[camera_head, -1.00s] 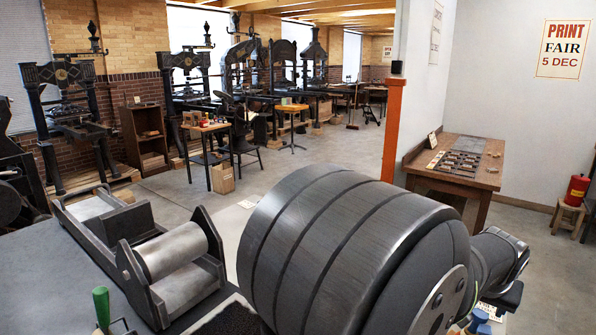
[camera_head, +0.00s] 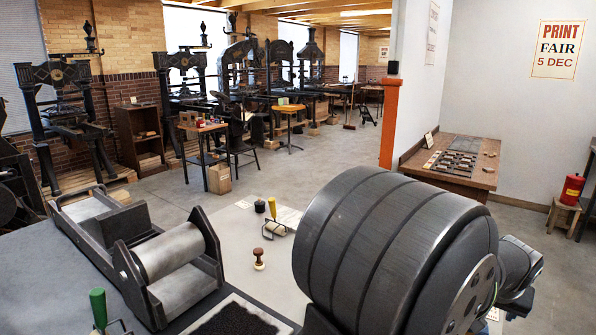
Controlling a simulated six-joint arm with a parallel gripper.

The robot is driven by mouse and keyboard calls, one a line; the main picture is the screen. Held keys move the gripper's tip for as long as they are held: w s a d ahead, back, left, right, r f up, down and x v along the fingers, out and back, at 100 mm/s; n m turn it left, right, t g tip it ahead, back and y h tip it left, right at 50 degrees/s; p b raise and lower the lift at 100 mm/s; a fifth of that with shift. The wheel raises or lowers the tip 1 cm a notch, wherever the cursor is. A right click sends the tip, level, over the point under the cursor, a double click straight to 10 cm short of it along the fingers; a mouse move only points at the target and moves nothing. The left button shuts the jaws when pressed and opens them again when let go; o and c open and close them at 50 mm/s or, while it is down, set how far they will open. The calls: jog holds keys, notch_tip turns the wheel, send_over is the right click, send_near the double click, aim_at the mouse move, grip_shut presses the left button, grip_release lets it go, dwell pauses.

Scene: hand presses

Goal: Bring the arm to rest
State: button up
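My own arm (camera_head: 375,250) fills the lower middle and right as large dark grey, ribbed cylinders. A narrower dark link (camera_head: 520,270) of mine shows past it on the right. My gripper's fingers do not show; they are out of sight, so whether it is open or shut or holds anything is hidden. My arm covers part of the work surface (camera_head: 240,262).
A small press with a pale roller (camera_head: 170,252) stands at left. A green-handled tool (camera_head: 98,305) and a black slab (camera_head: 235,322) lie in front. A yellow-handled roller (camera_head: 273,222), a dark pot (camera_head: 259,206) and a wooden stamp (camera_head: 259,259) stand on the pale surface beyond.

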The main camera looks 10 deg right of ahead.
jog(key=s+r, duration=0.5)
jog(key=s, duration=0.3)
notch_tip(320, 180, up, 18)
jog(key=w+a+n+y, duration=0.1)
jog(key=w+a+n, duration=0.2)
jog(key=w, duration=1.4)
jog(key=shift+w+a+r+t, duration=0.15)
jog(key=shift+a+r+t, duration=0.2)
jog(key=shift+a, duration=0.85)
jog(key=shift+c, duration=0.8)
